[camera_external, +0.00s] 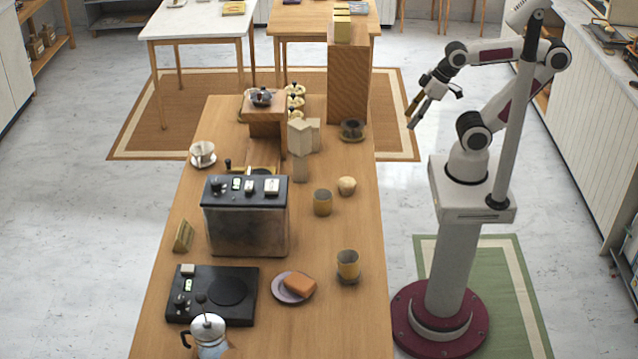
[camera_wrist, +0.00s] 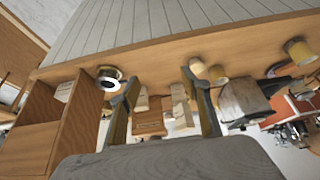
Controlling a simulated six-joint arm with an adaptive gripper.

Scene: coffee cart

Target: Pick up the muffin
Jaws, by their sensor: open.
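A small round tan item (camera_external: 347,186) that looks like the muffin sits on the wooden cart top, right of centre, beside a tan cup (camera_external: 322,202). A small tan round shape that may be the same item shows in the wrist view (camera_wrist: 197,65), near the right finger. My gripper (camera_external: 411,113) is open and empty. It is raised off the cart's right side, well apart from the round item. In the wrist view its two fingers (camera_wrist: 162,105) are spread, with the cart top and its items beyond them.
The cart top (camera_external: 345,225) also carries a coffee machine (camera_external: 245,215), a black hot plate (camera_external: 212,293), a moka pot (camera_external: 208,335) and an orange-brown loaf on a plate (camera_external: 298,285). Another cup (camera_external: 348,265) stands near the right edge. A tall wooden box (camera_external: 348,85) stands at the far end.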

